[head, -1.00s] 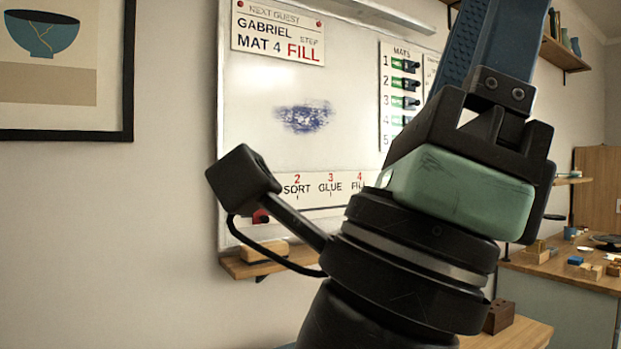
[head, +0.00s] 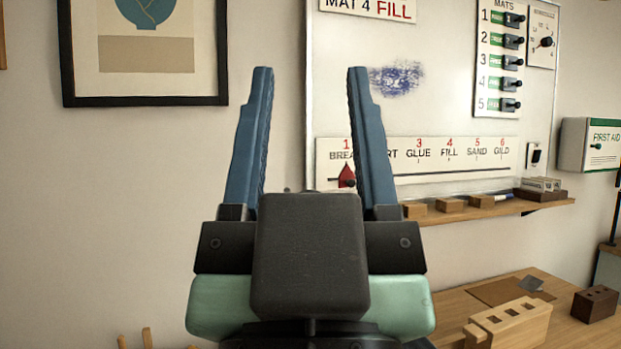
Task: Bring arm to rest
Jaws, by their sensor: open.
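My gripper (head: 310,75) stands upright in the middle of the head view, its two blue fingers pointing up and set wide apart. The rest of my arm is hidden below the picture.
Behind stands a whiteboard (head: 450,105) with a ledge (head: 540,207) holding wooden blocks. A framed bowl picture (head: 145,90) hangs at left. At lower right, a wooden table (head: 450,298) bears a slotted wooden block (head: 515,322) and a dark brown block (head: 595,303). A first aid box (head: 590,145) is at right.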

